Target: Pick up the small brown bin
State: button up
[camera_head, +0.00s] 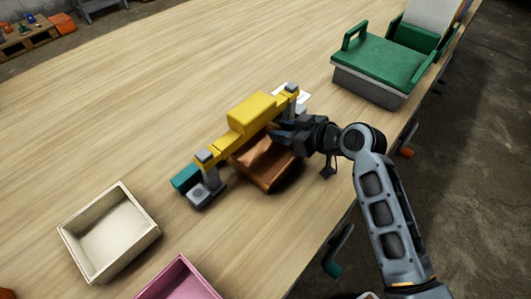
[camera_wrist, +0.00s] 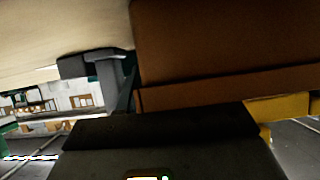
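The small brown bin (camera_head: 264,163) is partly under and in front of a yellow bridge-like piece with grey end posts (camera_head: 252,114). Its upper side is partly hidden by that piece. My gripper (camera_head: 283,136) is at the bin's right upper edge, close against it or touching. The fingers are dark and partly hidden, so their opening is unclear. In the wrist view the brown bin (camera_wrist: 225,45) fills the upper right, very close to the camera, above the dark body of my gripper (camera_wrist: 165,125).
A cream open bin (camera_head: 110,236) stands at the lower left, with a pink bin (camera_head: 178,281) at the bottom edge. A green seat-like object on a grey base (camera_head: 380,65) stands at the upper right. The wooden table (camera_head: 180,70) is clear behind the yellow piece.

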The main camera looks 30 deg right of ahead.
jog(key=shift+c, duration=0.4)
grip_shut()
jog(key=shift+r, duration=0.2)
dwell(0.3)
